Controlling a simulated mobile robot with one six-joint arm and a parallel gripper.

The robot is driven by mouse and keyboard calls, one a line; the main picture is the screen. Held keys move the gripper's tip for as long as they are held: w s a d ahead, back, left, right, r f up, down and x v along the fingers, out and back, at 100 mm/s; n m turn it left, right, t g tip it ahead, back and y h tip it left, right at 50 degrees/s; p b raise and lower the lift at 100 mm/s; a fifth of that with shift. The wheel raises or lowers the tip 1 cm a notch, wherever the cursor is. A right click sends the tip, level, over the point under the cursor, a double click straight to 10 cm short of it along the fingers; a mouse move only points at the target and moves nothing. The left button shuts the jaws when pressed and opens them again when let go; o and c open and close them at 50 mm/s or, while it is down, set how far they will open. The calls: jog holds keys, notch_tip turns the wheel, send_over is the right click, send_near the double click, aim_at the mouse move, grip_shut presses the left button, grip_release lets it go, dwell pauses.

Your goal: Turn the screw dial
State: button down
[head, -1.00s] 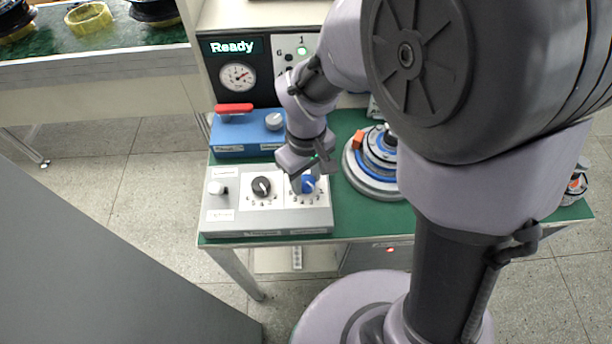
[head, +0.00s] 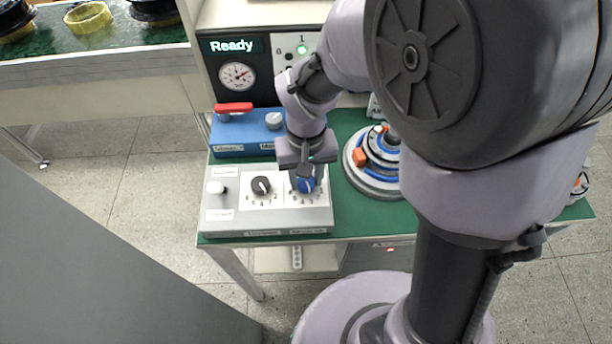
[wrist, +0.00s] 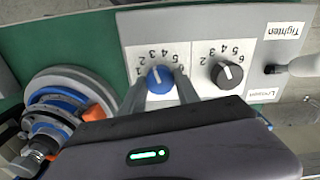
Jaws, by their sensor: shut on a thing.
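The grey control box (head: 225,222) stands on the green table. It carries a blue dial (head: 306,185) at its right and a black dial (head: 261,186) in its middle, each with numbers around it. In the wrist view, the blue dial (wrist: 159,79) sits between my two fingers, its white mark pointing roughly to the 3 or 4. The black dial (wrist: 227,74) is free beside it. My gripper (wrist: 160,92) is shut on the blue dial; it also shows over the dial in the head view (head: 306,182). Which dial is the screw dial cannot be read.
A white knob (head: 216,188) is at the box's left, by the "Tighten" and "Loosen" labels. Behind the box is a blue unit with a red handle (head: 233,107). A round stacked motor part (head: 372,180) stands close on the right. A screen (head: 232,46) reads "Ready".

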aim_at(306, 181)
dwell(0.5)
jog(key=c, duration=0.9)
grip_release()
notch_tip(306, 181, up, 18)
jog(key=p, duration=0.7)
jog(key=shift+f, duration=0.25)
